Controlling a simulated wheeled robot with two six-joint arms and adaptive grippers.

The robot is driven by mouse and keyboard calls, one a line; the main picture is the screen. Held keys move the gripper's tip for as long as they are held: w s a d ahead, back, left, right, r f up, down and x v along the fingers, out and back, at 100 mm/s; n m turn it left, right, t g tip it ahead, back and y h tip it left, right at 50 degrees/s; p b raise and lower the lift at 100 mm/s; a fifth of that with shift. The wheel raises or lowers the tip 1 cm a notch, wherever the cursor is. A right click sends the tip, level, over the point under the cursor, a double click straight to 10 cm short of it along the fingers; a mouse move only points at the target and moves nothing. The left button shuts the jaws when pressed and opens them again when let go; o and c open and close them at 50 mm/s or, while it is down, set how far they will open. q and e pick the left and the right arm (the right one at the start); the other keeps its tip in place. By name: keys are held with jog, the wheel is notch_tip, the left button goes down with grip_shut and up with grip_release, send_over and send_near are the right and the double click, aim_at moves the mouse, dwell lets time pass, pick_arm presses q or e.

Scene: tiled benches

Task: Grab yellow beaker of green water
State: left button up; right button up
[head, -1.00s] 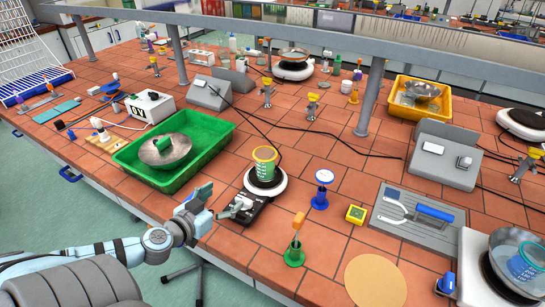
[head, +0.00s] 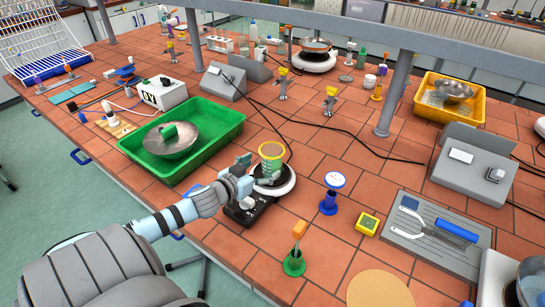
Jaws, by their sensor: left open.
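The yellow-rimmed beaker of green water (head: 271,161) stands upright on a round white-and-black stirrer plate (head: 284,188) in the middle of the bench. My left gripper (head: 258,172) comes in from the lower left. Its fingers are open and very close to the beaker's left side. I cannot tell whether they touch it or lie around it. My right gripper is not in the head view.
A green tray (head: 228,139) with a metal bowl (head: 172,142) is left of the beaker. A blue stand (head: 329,201), a small yellow box (head: 367,222) and a green stand with an orange top (head: 294,262) are to its right and front.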

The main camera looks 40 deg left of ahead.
aim_at(266, 162)
pick_arm(q)
jog(key=shift+w+f, duration=0.25)
jog(key=shift+w, duration=0.15)
jog(key=w+b, duration=0.1)
jog(key=w, duration=0.1)
jog(key=w+b, duration=0.1)
jog(key=w, duration=0.1)
jog(key=shift+w+a+b, duration=0.2)
jog(key=shift+w+b, duration=0.05)
jog(key=shift+b, duration=0.05)
jog(key=shift+w, duration=0.2)
jog(key=shift+c, duration=0.6)
jog(key=c, duration=1.4)
